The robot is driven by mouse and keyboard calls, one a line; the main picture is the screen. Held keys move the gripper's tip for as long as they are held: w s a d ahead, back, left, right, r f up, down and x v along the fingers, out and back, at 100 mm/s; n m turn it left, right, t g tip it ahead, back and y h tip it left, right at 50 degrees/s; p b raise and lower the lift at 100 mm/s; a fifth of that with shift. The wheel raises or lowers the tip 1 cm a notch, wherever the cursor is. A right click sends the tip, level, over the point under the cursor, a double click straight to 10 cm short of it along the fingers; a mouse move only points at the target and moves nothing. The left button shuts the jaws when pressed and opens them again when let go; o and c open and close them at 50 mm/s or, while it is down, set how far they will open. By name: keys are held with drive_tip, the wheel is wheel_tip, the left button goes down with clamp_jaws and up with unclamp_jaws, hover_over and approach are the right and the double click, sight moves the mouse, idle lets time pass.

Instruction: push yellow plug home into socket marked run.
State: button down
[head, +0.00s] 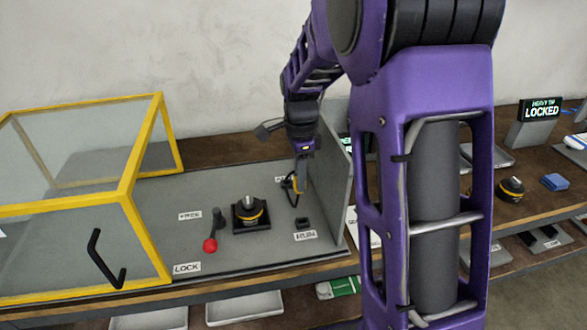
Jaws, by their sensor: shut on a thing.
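My gripper (299,184) points down over the right part of the grey panel, beside an upright grey wall. It is shut on the yellow plug (294,183), which shows only as a small yellow patch with a black cable looping beside it. The socket marked RUN (303,222) is a small dark block nearer the front edge, with its RUN label (306,236) just in front. The plug is behind this socket in the picture and apart from it. My gripper partly hides the plug and a label (280,179) behind it.
A black and yellow knob (249,207) sits left of the socket. A red-tipped lever (210,244) stands between the FREE and LOCK labels. A yellow-framed clear cover (128,195) stands at left. The grey wall (336,170) closes the panel's right side. A screen (541,109) reads LOCKED.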

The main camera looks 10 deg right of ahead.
drive_tip(key=s, duration=0.3)
drive_tip(key=shift+d, duration=0.1)
drive_tip(key=shift+f+b, duration=1.95)
drive_tip(key=shift+f, duration=1)
drive_tip(key=shift+f+b, duration=0.4)
drive_tip(key=shift+f, duration=0.85)
drive_tip(key=c, duration=0.7)
unclamp_jaws()
wheel_tip(320, 180, up, 18)
drive_tip(key=p, duration=0.3)
drive_tip(key=shift+f, duration=0.25)
